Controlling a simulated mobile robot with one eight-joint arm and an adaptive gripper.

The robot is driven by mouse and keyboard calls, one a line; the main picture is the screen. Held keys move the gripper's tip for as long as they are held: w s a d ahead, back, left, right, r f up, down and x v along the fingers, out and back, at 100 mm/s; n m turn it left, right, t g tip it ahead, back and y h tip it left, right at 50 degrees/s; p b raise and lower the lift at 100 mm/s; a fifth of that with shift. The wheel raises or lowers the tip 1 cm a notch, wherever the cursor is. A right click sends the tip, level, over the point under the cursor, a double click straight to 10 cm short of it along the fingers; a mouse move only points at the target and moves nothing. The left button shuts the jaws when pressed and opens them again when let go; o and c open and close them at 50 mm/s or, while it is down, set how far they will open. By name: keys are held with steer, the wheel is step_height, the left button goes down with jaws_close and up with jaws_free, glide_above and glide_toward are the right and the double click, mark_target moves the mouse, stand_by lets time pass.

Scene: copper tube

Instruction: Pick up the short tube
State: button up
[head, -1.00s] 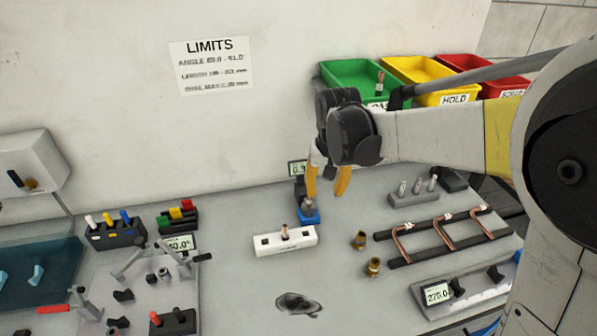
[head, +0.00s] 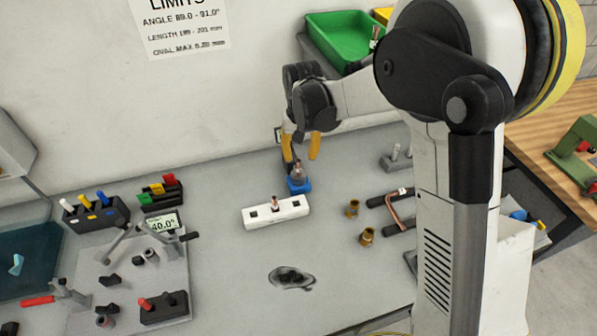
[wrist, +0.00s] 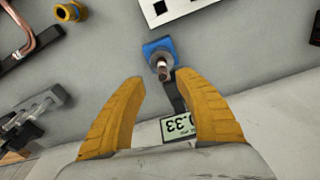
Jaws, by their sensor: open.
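A short copper-coloured tube end (wrist: 162,70) stands upright in a grey holder on a blue-based gauge (wrist: 157,46). The gauge's blue base also shows in the head view (head: 299,185). Another short copper tube (head: 275,203) stands in the middle of a white block (head: 290,214) in front of it. I cannot tell which is the task's tube. My gripper (head: 301,158) is open and empty, pointing down above the gauge. In the wrist view its yellow fingers (wrist: 160,77) are spread on either side of the gauge, apart from the tube end.
Two brass fittings (head: 359,224) stand right of the white block. A bent copper tube (head: 394,207) lies on a dark rack further right. A green bin (head: 345,38) is at the back. A fixture plate (head: 128,275) fills the left. A dark-rimmed hole or patch (head: 292,278) is in front.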

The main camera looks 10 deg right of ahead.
mark_target(299, 161)
steer(key=f, duration=0.3)
steer(key=f+b, duration=0.1)
steer(key=shift+w+a+f, duration=0.2)
steer(key=shift+w+f, duration=0.05)
steer(key=shift+w, duration=0.1)
steer(key=shift+r, duration=0.1)
jaws_close()
